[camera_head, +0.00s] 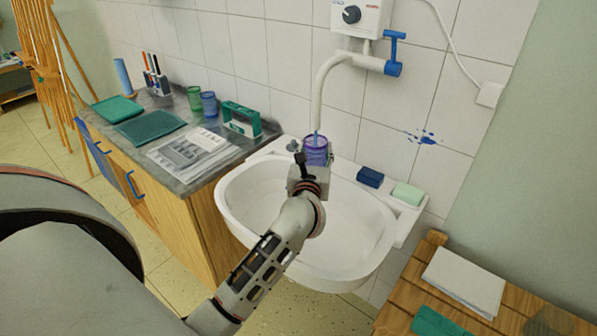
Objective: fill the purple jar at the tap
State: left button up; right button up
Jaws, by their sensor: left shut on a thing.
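The purple jar (317,149) is upright under the end of the tap spout (318,95), above the back of the white sink (268,190). A thin blue stream of water (316,139) runs from the spout into the jar. My left gripper (312,165) is shut on the jar from the front, and its wrist hides the jar's lower part. The tap's blue lever (395,50) is at the right of the spout. The water level inside the jar is too small to tell. My right gripper is not in view.
A blue sponge (370,176) and a green soap bar (407,194) lie on the sink's right rim. The counter (186,185) at the left holds green and blue jars, trays and papers. A wooden table (407,290) stands at the lower right.

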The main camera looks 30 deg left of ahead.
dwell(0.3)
pick_arm(q)
jog(key=s+p, duration=0.1)
jog(key=s, duration=0.6)
jog(key=shift+s+a+p, duration=0.25)
jog(key=shift+a+p, duration=0.05)
jog(key=shift+p, duration=0.05)
jog(key=shift+s, duration=0.1)
dwell(0.5)
jog(key=s, duration=0.6)
jog(key=shift+s+a, duration=0.3)
jog(key=shift+s, duration=0.1)
dwell(0.4)
